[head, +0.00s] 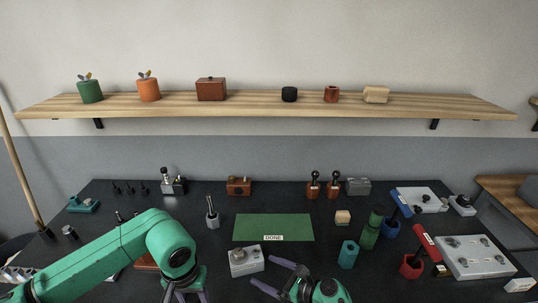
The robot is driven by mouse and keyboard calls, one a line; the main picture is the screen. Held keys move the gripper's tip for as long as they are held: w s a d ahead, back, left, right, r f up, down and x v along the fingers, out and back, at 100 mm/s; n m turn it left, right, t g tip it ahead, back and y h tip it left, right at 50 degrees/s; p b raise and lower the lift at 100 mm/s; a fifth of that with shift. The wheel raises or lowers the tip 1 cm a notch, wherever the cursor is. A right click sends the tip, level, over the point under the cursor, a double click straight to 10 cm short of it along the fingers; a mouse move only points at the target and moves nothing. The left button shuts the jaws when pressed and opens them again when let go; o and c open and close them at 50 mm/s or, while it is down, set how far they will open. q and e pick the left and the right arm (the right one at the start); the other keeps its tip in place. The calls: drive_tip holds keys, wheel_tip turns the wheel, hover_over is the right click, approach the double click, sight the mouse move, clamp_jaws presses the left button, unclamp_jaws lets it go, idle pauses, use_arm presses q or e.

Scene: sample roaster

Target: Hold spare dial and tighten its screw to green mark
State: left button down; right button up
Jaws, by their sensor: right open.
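A light grey box with a round dial-like knob on top (246,261) stands on the dark bench in front of the green mat. I cannot tell for sure whether this is the spare dial, and no screw or green mark can be made out on it. My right gripper (262,273) is open and empty, just right of and in front of the box, its fingers pointing left. My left gripper (186,296) is at the bottom edge, left of the box. Its fingertips are cut off, so its opening and contents are hidden.
A green mat marked DONE (273,225) lies empty mid-bench. At right stand a teal holder (348,254), a green cylinder (370,232), a red-handled tool (424,243) in a red cup (411,267), and a grey plate (474,258). A wooden shelf (260,104) hangs above.

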sight(256, 266)
use_arm(q)
drive_tip(key=shift+s+d+f+b, duration=0.2)
drive_tip(key=shift+d+f+b, duration=0.05)
drive_tip(key=shift+f+b, duration=0.3)
drive_tip(key=shift+s+d+f+b, duration=0.15)
drive_tip(key=shift+d+f+b, duration=0.1)
drive_tip(key=shift+f+b, duration=0.3)
use_arm(e)
drive_tip(key=shift+w+a+f, duration=0.6)
drive_tip(key=shift+a+f, duration=0.05)
drive_tip(key=shift+a, duration=0.25)
use_arm(q)
drive_tip(key=shift+w+a+f+b, duration=0.25)
drive_tip(key=shift+f+b, duration=0.15)
drive_tip(key=shift+f, duration=0.2)
drive_tip(key=shift+w+a+f+b, duration=0.1)
drive_tip(key=shift+a+f+b, duration=0.1)
drive_tip(key=shift+f+b, duration=0.3)
use_arm(e)
drive_tip(key=x, duration=0.5)
drive_tip(key=shift+w+a, duration=0.2)
use_arm(q)
drive_tip(key=shift+s+d, duration=0.15)
drive_tip(key=shift+d, duration=0.05)
use_arm(e)
drive_tip(key=shift+s+d+r, duration=0.1)
drive_tip(key=shift+r, duration=0.1)
clamp_jaws()
use_arm(q)
drive_tip(key=shift+a, duration=0.1)
